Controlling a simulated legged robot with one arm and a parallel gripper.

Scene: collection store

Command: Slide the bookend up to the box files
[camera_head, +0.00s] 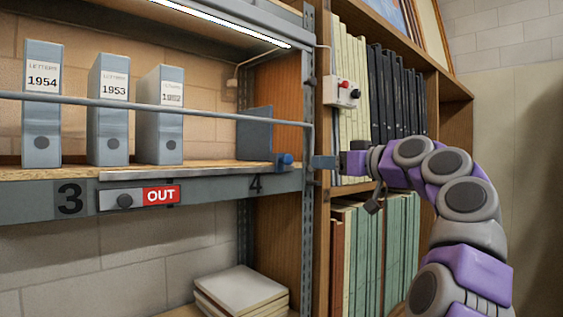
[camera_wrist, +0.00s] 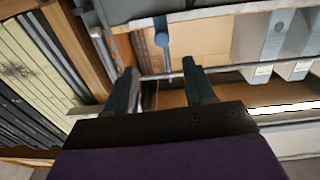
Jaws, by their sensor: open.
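Several grey-blue box files (camera_head: 110,110) labelled LETTERS stand upright on the left part of the shelf, the nearest to the bookend marked 1952; in the wrist view box files (camera_wrist: 272,42) show at the upper right. The bookend (camera_head: 256,133), a dark blue-grey upright plate, stands at the shelf's right end, with a clear gap between it and the files. A blue knob (camera_head: 285,161) is at its front foot; the knob also shows in the wrist view (camera_wrist: 162,39). My gripper (camera_head: 324,162) is open and empty, right of the knob and apart from it.
A horizontal rail (camera_head: 200,111) runs across the front of the shelf. A grey metal post (camera_head: 309,90) stands between the bookend and my gripper. A red-buttoned switch box (camera_head: 342,91) is above my gripper. Bookshelves with dark and green volumes (camera_head: 400,95) are behind my arm.

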